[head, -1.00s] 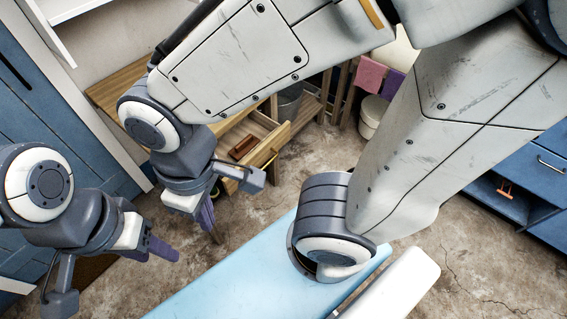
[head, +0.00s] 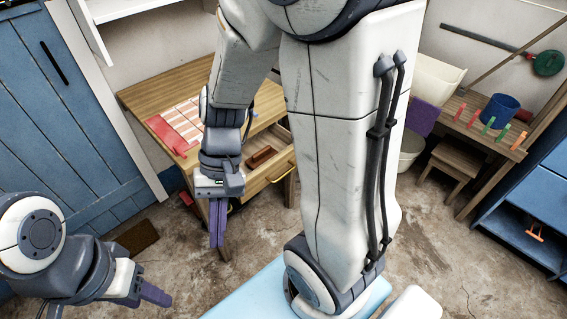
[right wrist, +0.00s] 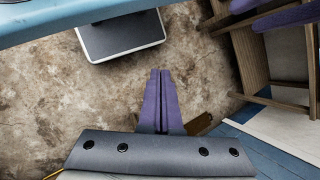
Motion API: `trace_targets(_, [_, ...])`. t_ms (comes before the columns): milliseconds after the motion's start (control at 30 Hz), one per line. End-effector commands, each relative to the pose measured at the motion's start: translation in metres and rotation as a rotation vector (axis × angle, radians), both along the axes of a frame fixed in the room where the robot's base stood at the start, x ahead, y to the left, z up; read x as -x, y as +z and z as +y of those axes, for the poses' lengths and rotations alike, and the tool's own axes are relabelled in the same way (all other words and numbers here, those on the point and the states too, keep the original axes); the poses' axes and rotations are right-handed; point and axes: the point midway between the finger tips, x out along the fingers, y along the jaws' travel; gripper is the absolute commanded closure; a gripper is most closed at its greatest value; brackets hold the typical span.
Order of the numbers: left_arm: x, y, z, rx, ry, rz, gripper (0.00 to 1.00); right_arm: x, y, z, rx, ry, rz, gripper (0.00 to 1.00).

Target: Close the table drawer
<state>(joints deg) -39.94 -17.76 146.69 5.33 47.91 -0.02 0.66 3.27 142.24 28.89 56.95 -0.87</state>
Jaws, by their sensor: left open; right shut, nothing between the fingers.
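The wooden table (head: 150,90) stands against the wall at the left back in the head view. Its drawer (head: 276,174) is pulled out, with a handle on its front and a reddish-brown block (head: 262,157) inside. My right gripper (head: 217,240) hangs downward, shut and empty, left of the drawer front in the picture. Whether it touches the drawer I cannot tell. Its closed purple fingers show in the right wrist view (right wrist: 160,80), over the floor. My right arm hides part of the table and drawer. My left gripper (head: 105,303) is open and empty at the lower left, away from the drawer.
A striped cloth (head: 182,122) and a red item (head: 165,133) lie on the tabletop. A brown mat (head: 137,237) lies by the blue door (head: 70,130).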

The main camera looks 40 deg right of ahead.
Motion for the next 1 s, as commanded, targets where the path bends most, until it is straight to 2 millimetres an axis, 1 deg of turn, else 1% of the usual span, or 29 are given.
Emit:
trace_targets(33, [0.0, -0.019, 0.0, 0.0, 0.0, 0.0, 0.5, -0.009, -0.023, -0.011, -0.041, -0.148, 0.061, 1.0])
trace_targets(167, [0.0, -0.041, 0.0, 0.0, 0.0, 0.0, 0.5, -0.036, -0.052, -0.039, -0.179, -0.507, 0.177, 1.0])
trace_targets(200, [0.0, -0.048, 0.0, 0.0, 0.0, 0.0, 0.5, -0.043, -0.06, -0.05, -0.227, -0.618, 0.208, 1.0])
trace_targets(267, [0.0, -0.059, 0.0, 0.0, 0.0, 0.0, 0.5, -0.056, -0.074, -0.069, -0.304, -0.784, 0.243, 1.0])
trace_targets(300, [0.0, -0.066, 0.0, 0.0, 0.0, 0.0, 0.5, -0.064, -0.083, -0.084, -0.359, -0.896, 0.263, 1.0])
trace_targets(367, [0.0, -0.076, 0.0, 0.0, 0.0, 0.0, 0.5, -0.074, -0.096, -0.109, -0.444, -1.062, 0.286, 1.0])
trace_targets(400, [0.0, -0.083, 0.0, 0.0, 0.0, 0.0, 0.5, -0.079, -0.106, -0.128, -0.504, -1.172, 0.295, 1.0])
trace_targets(467, [0.0, -0.093, 0.0, 0.0, 0.0, 0.0, 0.5, -0.084, -0.12, -0.159, -0.596, -1.339, 0.301, 1.0])
trace_targets(500, [0.0, -0.1, 0.0, 0.0, 0.0, 0.0, 0.5, -0.085, -0.131, -0.181, -0.661, -1.448, 0.301, 1.0])
trace_targets(567, [0.0, -0.11, 0.0, 0.0, 0.0, 0.0, 0.5, -0.083, -0.146, -0.215, -0.759, -1.607, 0.293, 1.0])
trace_targets(600, [0.0, -0.117, 0.0, 0.0, 0.0, 0.0, 0.5, -0.079, -0.156, -0.238, -0.822, -1.707, 0.282, 1.0])
trace_targets(667, [0.0, -0.125, 0.0, 0.0, 0.0, 0.0, 0.5, -0.07, -0.17, -0.27, -0.913, -1.847, 0.26, 1.0])
trace_targets(700, [0.0, -0.13, 0.0, 0.0, 0.0, 0.0, 0.5, -0.063, -0.179, -0.289, -0.969, -1.93, 0.243, 1.0])
trace_targets(800, [0.0, -0.139, 0.0, 0.0, 0.0, 0.0, 0.5, -0.042, -0.197, -0.329, -1.086, -2.097, 0.194, 1.0])
trace_targets(900, [0.0, -0.144, 0.0, 0.0, 0.0, 0.0, 0.5, -0.025, -0.209, -0.353, -1.165, -2.207, 0.156, 1.0])
trace_targets(1000, [0.0, -0.146, 0.0, 0.0, 0.0, 0.0, 0.5, -0.016, -0.215, -0.366, -1.206, -2.263, 0.132, 1.0])
